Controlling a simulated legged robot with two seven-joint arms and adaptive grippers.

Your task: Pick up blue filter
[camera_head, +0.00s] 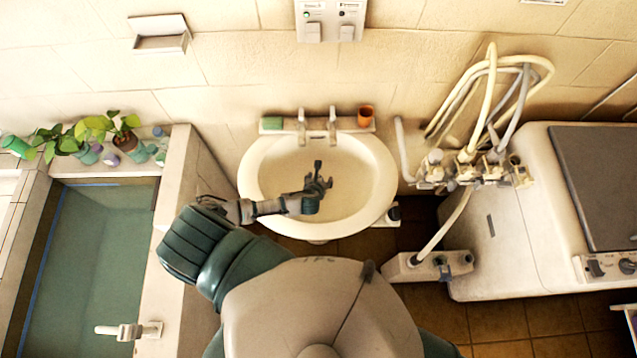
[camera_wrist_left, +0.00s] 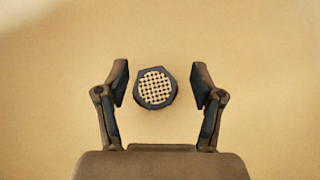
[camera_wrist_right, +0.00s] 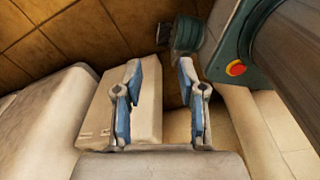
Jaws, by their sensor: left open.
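The blue filter (camera_wrist_left: 155,88) has a dark blue hexagonal rim and a pale mesh centre. In the left wrist view it lies on the pale surface between my left gripper's fingers, apart from both. My left gripper (camera_head: 322,178) is open over the white washbasin (camera_head: 258,190), and its fingers (camera_wrist_left: 160,75) show on either side of the filter. In the head view I cannot make out the filter near the gripper. My right gripper (camera_wrist_right: 160,75) is open and empty in the right wrist view, and it does not show in the head view.
The basin's back ledge holds taps (camera_head: 332,125), an orange cup (camera_head: 365,116) and a green block (camera_head: 272,124). Hoses and valves (camera_head: 480,165) are on the right, beside a white cabinet (camera_head: 515,235). A water-filled tub (camera_head: 95,260) and plants (camera_head: 85,140) are on the left.

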